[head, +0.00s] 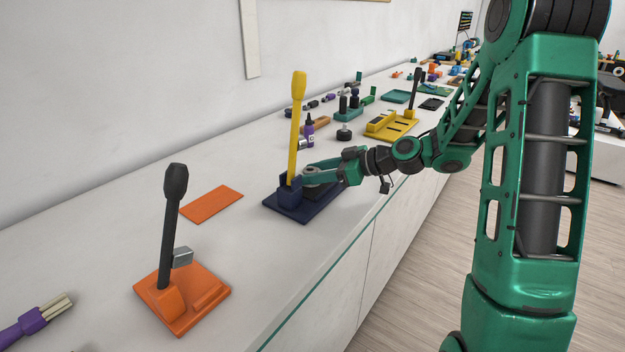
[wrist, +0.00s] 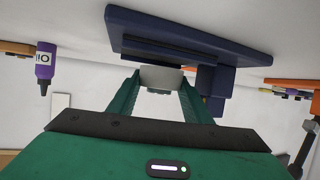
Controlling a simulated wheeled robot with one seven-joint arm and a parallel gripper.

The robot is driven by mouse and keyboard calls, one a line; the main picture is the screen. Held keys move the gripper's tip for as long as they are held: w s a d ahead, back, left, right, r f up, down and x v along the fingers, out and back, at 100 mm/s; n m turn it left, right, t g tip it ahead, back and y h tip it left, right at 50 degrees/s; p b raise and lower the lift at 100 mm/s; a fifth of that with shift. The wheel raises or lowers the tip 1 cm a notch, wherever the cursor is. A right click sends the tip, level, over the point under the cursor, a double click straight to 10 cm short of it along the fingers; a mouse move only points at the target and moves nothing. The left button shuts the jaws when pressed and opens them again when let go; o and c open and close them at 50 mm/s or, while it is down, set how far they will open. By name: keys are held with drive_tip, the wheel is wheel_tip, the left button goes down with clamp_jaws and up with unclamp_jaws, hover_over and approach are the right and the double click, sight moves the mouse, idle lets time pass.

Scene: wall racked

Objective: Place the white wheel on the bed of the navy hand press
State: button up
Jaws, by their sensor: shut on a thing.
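The navy hand press (head: 292,212) stands on the white counter with its yellow lever (head: 297,125) upright. Its navy plate also shows across the top of the wrist view (wrist: 190,36). My green gripper (head: 318,176) reaches in from the right, over the press bed beside the lever. In the wrist view my gripper (wrist: 160,84) is shut on the white wheel (wrist: 162,77), held between its fingertips. I cannot tell whether the wheel touches the bed.
An orange hand press (head: 182,297) with a black lever stands nearer, and an orange sheet (head: 211,204) lies left of the navy press. A yellow press (head: 391,126) and a purple bottle (head: 309,131) stand beyond. The counter's front edge runs along the right.

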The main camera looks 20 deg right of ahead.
drive_tip(key=shift+f, duration=0.8)
drive_tip(key=o, duration=1.2)
drive_tip(key=shift+c, duration=0.2)
drive_tip(key=v, duration=1.2)
